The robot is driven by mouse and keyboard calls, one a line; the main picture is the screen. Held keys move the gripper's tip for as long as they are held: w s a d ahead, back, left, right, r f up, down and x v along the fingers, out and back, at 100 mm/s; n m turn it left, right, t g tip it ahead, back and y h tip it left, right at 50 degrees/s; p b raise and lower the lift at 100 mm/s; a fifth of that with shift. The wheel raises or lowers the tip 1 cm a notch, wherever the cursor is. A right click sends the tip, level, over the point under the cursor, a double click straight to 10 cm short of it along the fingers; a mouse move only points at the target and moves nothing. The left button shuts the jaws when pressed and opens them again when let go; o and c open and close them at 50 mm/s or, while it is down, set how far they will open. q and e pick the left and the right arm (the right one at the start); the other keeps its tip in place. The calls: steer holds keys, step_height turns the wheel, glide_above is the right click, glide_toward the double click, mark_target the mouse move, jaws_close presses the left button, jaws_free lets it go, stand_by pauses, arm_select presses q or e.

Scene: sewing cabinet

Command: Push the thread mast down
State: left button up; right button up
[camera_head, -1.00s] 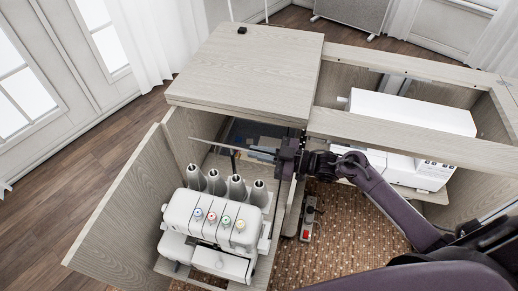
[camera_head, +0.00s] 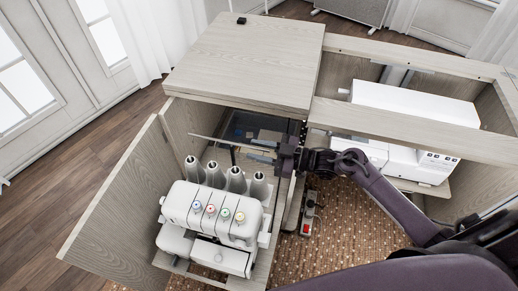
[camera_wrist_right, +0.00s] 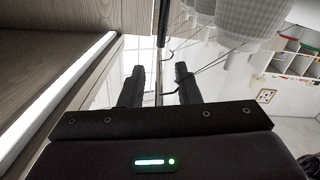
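The white serger (camera_head: 212,212) stands on a pull-out shelf at the cabinet's left, with several grey thread cones (camera_head: 236,181) behind it. The thread mast (camera_head: 233,157) is a dark upright post behind the cones, with a thin crossbar on top. My right gripper (camera_head: 263,153) comes in from the right at crossbar height. In the right wrist view, which looks upside down, its two dark fingers (camera_wrist_right: 160,84) are apart. The mast (camera_wrist_right: 162,28) runs as a thin rod into the gap between them; contact is unclear. My left gripper is out of view.
The wooden cabinet top (camera_head: 245,62) lies just behind the mast, and an open door panel (camera_head: 120,205) stands left of the serger. A white sewing machine (camera_head: 410,108) sits in the right bay. A foot pedal (camera_head: 308,213) hangs beside the shelf.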

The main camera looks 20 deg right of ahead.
steer(key=shift+r, duration=0.1)
steer(key=v, duration=0.7)
steer(key=shift+s+d, duration=0.25)
steer(key=shift+d, duration=0.1)
